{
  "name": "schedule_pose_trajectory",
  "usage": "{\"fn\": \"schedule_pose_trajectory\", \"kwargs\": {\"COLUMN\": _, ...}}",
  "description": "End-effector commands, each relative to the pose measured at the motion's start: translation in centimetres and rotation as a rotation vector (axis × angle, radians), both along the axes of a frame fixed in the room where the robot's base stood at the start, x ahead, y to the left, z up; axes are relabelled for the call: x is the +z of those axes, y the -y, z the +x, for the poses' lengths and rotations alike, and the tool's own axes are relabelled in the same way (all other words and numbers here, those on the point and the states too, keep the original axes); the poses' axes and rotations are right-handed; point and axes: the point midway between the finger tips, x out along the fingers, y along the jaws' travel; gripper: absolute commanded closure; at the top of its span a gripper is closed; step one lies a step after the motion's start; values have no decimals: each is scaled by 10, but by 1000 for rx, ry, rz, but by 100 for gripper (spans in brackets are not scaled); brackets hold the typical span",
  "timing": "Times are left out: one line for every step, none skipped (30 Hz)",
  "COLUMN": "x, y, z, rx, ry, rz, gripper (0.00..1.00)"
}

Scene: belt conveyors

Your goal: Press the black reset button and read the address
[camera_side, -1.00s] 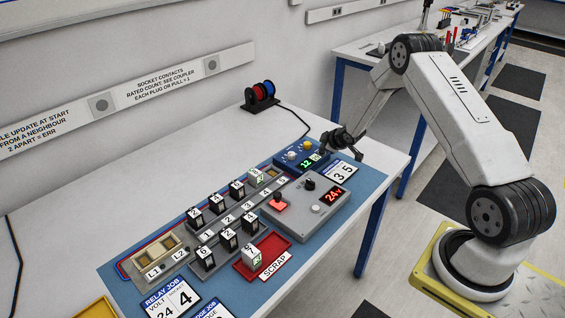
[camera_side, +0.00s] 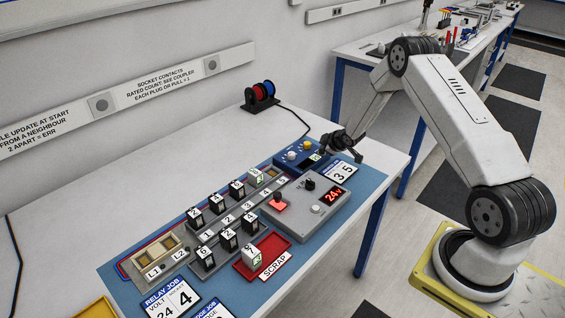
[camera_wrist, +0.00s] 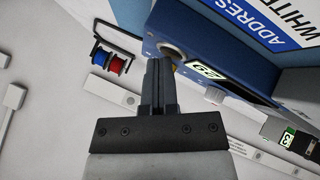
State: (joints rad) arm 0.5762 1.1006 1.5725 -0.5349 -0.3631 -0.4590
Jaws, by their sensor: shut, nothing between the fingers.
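The blue box (camera_side: 288,163) stands at the far end of the mat. It carries a yellow button (camera_side: 292,155), a white button (camera_side: 307,145), a dark display (camera_side: 305,163) and a small pale green label (camera_side: 316,157). My gripper (camera_side: 331,152) is low at its right end, fingers shut and empty. In the wrist view the fingertips (camera_wrist: 160,62) are close to the blue box (camera_wrist: 205,50), beside a round grey fitting (camera_wrist: 170,48). I cannot tell whether they touch. A label (camera_wrist: 207,72) with dark digits shows there, tilted. I cannot make out the black button; the fingers may hide it.
The grey box (camera_side: 318,216) with a red switch and a red 24 V display stands in front. Several black modules stand in rows to the left, near a red scrap tray (camera_side: 240,268). A cable spool (camera_side: 261,92) stands behind. The bench left of it is clear.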

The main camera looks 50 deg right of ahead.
Motion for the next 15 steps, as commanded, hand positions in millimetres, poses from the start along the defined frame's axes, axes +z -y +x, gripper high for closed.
{"fn": "schedule_pose_trajectory", "kwargs": {"x": -1, "y": 0, "z": 0, "rx": 0, "ry": -1, "rz": 0, "gripper": 100}}
{"fn": "schedule_pose_trajectory", "kwargs": {"x": -1, "y": 0, "z": 0, "rx": 0, "ry": -1, "rz": 0, "gripper": 100}}
{"fn": "schedule_pose_trajectory", "kwargs": {"x": -1, "y": 0, "z": -1, "rx": 0, "ry": -1, "rz": 0, "gripper": 100}}
{"fn": "schedule_pose_trajectory", "kwargs": {"x": -1, "y": 0, "z": -1, "rx": -1, "ry": -2, "rz": 0, "gripper": 100}}
{"fn": "schedule_pose_trajectory", "kwargs": {"x": -1, "y": 0, "z": -1, "rx": -1, "ry": -2, "rz": 0, "gripper": 100}}
{"fn": "schedule_pose_trajectory", "kwargs": {"x": -1, "y": 0, "z": -1, "rx": -1, "ry": -2, "rz": 0, "gripper": 100}}
{"fn": "schedule_pose_trajectory", "kwargs": {"x": -1, "y": 0, "z": -1, "rx": 0, "ry": -3, "rz": 1, "gripper": 100}}
{"fn": "schedule_pose_trajectory", "kwargs": {"x": -1, "y": 0, "z": -1, "rx": 0, "ry": -3, "rz": 1, "gripper": 100}}
{"fn": "schedule_pose_trajectory", "kwargs": {"x": 0, "y": 0, "z": -1, "rx": 0, "ry": -3, "rz": 1, "gripper": 100}}
{"fn": "schedule_pose_trajectory", "kwargs": {"x": 0, "y": 0, "z": -1, "rx": -1, "ry": -2, "rz": 0, "gripper": 100}}
{"fn": "schedule_pose_trajectory", "kwargs": {"x": 1, "y": 0, "z": -1, "rx": -1, "ry": -2, "rz": 0, "gripper": 100}}
{"fn": "schedule_pose_trajectory", "kwargs": {"x": 2, "y": 0, "z": -1, "rx": -1, "ry": -2, "rz": 0, "gripper": 100}}
{"fn": "schedule_pose_trajectory", "kwargs": {"x": 3, "y": 0, "z": -1, "rx": 0, "ry": -1, "rz": 0, "gripper": 100}}
{"fn": "schedule_pose_trajectory", "kwargs": {"x": 4, "y": 0, "z": -1, "rx": 0, "ry": -1, "rz": 0, "gripper": 100}}
{"fn": "schedule_pose_trajectory", "kwargs": {"x": 5, "y": 0, "z": -1, "rx": 0, "ry": -1, "rz": 0, "gripper": 100}}
